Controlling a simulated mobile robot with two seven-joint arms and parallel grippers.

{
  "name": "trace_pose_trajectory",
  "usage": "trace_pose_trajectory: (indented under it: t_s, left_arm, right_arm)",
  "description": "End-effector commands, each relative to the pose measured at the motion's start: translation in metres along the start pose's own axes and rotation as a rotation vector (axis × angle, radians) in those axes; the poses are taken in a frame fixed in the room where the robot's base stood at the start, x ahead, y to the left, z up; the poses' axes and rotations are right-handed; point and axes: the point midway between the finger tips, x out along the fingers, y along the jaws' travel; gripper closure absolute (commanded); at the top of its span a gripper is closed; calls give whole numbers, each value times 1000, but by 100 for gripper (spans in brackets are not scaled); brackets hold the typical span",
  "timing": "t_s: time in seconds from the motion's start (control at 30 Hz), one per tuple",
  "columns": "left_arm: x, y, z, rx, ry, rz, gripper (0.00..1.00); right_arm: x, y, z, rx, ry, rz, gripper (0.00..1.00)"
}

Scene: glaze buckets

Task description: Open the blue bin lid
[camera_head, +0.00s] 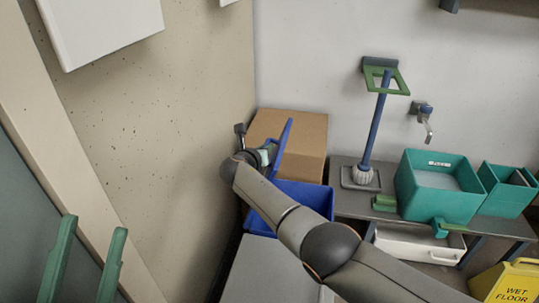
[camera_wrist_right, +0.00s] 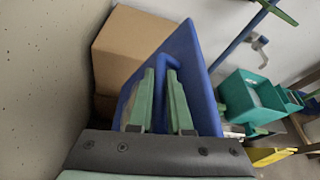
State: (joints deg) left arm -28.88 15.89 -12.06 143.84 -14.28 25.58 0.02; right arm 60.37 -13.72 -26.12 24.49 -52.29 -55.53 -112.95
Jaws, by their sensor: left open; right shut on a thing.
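The blue bin (camera_head: 303,198) stands below a cardboard box, its opening partly visible behind my right arm. Its blue lid (camera_head: 286,145) is raised and steeply tilted, seen nearly edge-on in the head view. The lid (camera_wrist_right: 200,75) fills the middle of the right wrist view, with a blue handle (camera_wrist_right: 168,62) on its face. My right gripper (camera_head: 265,155) is at the lid's left side. In the wrist view its green fingers (camera_wrist_right: 162,82) are shut on the handle. My left gripper (camera_head: 90,225) is open and empty at the lower left, away from the bin.
A cardboard box (camera_head: 300,128) stands behind the lid. To the right, a shelf holds teal buckets (camera_head: 437,203) and a brush (camera_head: 374,135). A beige wall (camera_head: 170,130) is close on the left. A yellow wet-floor sign (camera_head: 512,285) is at the lower right.

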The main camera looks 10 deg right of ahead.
Motion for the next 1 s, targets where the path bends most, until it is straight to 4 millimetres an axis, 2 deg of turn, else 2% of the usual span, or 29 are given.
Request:
trace_pose_trajectory:
  t_s: [0.3,0.87,0.9,1.0]
  left_arm:
    - [-7,4,7,-17,-6,0,50]
    - [-8,5,8,-21,-7,0,50]
    - [-8,5,8,-21,-7,0,50]
    - [-8,5,8,-21,-7,0,50]
  right_arm:
    - [-1,7,0,-48,3,-17,100]
    - [-1,7,0,-58,6,-21,100]
    - [-1,7,0,-58,6,-21,80]
    - [-1,7,0,-58,5,-21,70]
